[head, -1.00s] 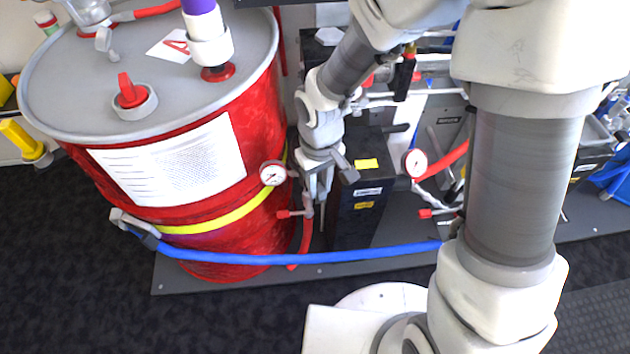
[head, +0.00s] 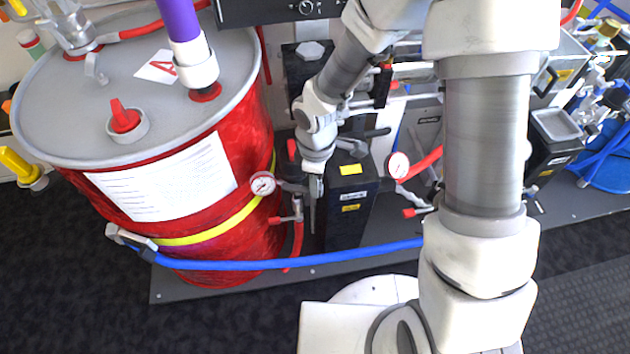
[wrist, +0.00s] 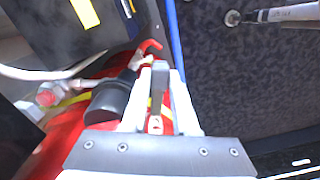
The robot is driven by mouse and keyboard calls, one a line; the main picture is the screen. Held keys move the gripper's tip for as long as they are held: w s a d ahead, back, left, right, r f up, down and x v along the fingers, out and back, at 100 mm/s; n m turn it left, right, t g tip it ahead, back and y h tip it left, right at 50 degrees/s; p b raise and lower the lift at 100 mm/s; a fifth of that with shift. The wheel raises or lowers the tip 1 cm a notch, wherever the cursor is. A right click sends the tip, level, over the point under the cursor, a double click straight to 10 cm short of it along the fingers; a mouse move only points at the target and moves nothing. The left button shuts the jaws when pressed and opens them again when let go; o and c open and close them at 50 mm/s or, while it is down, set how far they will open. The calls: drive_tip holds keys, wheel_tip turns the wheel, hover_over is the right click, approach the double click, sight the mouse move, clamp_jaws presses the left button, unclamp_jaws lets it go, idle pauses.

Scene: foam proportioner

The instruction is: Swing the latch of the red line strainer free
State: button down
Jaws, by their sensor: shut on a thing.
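My gripper (head: 316,190) points down beside the red drum, just right of the line with a round white gauge (head: 263,184). In the wrist view my gripper (wrist: 158,110) is shut on a narrow dark grey bar, the latch (wrist: 158,84), which stands between the two pale fingers. The strainer body is largely hidden behind my wrist and fingers, and I cannot make out its outline. A red valve handle (head: 274,220) shows below the gauge; a red handle (wrist: 150,45) also shows just beyond the fingertips in the wrist view.
The red drum (head: 235,160) stands close on the left. A black box with a yellow label (head: 350,170) stands close on the right. A second gauge (head: 398,165) and red hose are farther right. A blue hose (head: 300,262) crosses in front. Dark floor (head: 80,270) is clear.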

drive_tip(key=shift+w+n, duration=0.2)
drive_tip(key=shift+n, duration=0.2)
drive_tip(key=c, duration=0.7)
unclamp_jaws()
drive_tip(key=shift+r, duration=0.1)
wheel_tip(320, 180, up, 17)
drive_tip(key=p, duration=0.5)
drive_tip(key=shift+r, duration=0.15)
